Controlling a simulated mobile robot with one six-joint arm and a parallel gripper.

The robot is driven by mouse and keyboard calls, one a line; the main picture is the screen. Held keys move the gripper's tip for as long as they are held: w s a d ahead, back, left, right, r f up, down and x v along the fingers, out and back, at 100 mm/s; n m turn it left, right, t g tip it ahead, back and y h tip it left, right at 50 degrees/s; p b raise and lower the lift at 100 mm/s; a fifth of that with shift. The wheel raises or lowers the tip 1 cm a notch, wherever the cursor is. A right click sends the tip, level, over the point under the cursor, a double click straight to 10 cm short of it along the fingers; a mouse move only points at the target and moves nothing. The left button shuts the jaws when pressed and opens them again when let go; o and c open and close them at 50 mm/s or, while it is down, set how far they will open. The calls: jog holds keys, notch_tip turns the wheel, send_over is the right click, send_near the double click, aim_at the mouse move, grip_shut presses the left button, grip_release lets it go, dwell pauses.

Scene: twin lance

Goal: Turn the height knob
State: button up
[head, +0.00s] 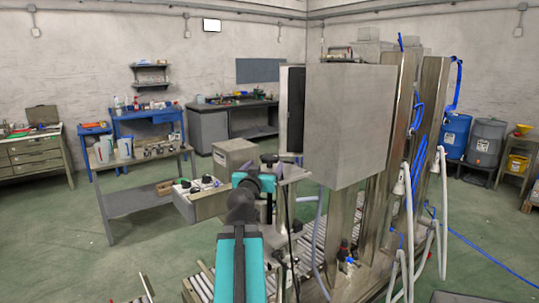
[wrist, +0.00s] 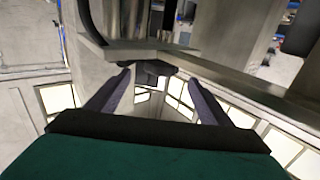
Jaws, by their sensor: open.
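In the wrist view my gripper (wrist: 160,78) is open, with one dark finger on each side. A dark knob-like part (wrist: 152,70), possibly the height knob, shows between and just beyond the fingertips, under a flat metal plate (wrist: 140,48). The fingers look apart from it; I cannot tell the exact gap. In the head view my teal arm reaches up to a metal stand beside the large steel cabinet (head: 350,125). A black knob-like part (head: 269,159) tops that area.
A long metal beam (wrist: 245,88) runs close on the right in the wrist view. In the head view, a roller conveyor (head: 312,238) passes under the cabinet. A grey control box (head: 202,199) with buttons stands left of my arm. Green floor lies open at left.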

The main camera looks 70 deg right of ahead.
aim_at(270, 155)
jog(key=shift+w+d+r+p, duration=0.15)
jog(key=shift+d+p, duration=0.25)
jog(key=shift+p, duration=0.9)
jog(key=shift+w+d+f+p, duration=0.15)
jog(key=shift+d+p, duration=0.2)
jog(key=shift+d, duration=1.05)
jog(key=shift+w+d+p, duration=0.2)
jog(key=shift+d+p, duration=0.15)
jog(key=shift+d, duration=1)
jog(key=shift+w+d+f+p, duration=0.15)
jog(key=shift+d+p, duration=0.2)
jog(key=shift+d, duration=1.05)
jog(key=c, duration=1.1)
jog(key=shift+o, duration=0.2)
jog(key=p, duration=0.2)
jog(key=n+t+p, duration=0.1)
jog(key=p, duration=0.1)
jog(key=shift+r+t+p, duration=0.2)
jog(key=shift+t+p, duration=0.1)
jog(key=shift+p, duration=0.1)
jog(key=t+p, duration=0.1)
jog(key=p, duration=0.3)
jog(key=shift+r+n, duration=0.2)
jog(key=shift+n, duration=0.2)
